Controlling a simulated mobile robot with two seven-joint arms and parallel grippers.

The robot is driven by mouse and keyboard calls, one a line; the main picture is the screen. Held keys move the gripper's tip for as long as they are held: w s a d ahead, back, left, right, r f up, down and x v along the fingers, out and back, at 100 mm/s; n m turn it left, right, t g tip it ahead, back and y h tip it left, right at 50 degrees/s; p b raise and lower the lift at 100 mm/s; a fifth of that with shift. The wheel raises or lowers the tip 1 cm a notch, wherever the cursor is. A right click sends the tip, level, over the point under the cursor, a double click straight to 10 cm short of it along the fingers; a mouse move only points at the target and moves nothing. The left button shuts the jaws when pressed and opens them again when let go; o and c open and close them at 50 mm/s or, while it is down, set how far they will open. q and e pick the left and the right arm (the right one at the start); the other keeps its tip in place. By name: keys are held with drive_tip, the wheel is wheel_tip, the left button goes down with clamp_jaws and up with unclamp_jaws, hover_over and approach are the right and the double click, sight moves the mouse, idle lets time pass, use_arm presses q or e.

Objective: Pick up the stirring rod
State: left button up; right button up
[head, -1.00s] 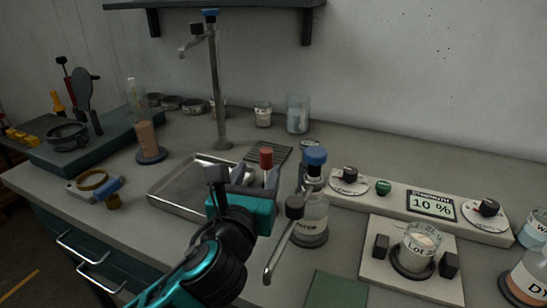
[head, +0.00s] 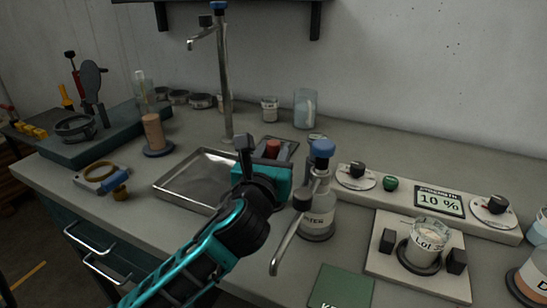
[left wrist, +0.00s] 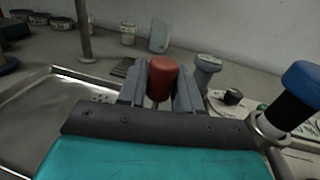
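A red-topped piece (head: 272,147), which looks like the handle of the stirring rod, stands at the dark grid behind the metal tray. In the left wrist view the red top (left wrist: 164,77) is upright between my left gripper's fingers, with a thin pale shaft just showing below it. My left gripper (head: 266,152) is around it. The fingers (left wrist: 163,88) appear apart, one on each side, with a small gap to the shaft. The lower part of the rod is hidden behind the gripper. My right gripper is not in view.
A blue-capped dispenser bottle (head: 317,205) with a bent spout stands close to the right of my left gripper. A metal tray (head: 170,192) lies to the left, with a tall tap (head: 225,85) behind.

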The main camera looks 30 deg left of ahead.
use_arm(q)
clamp_jaws()
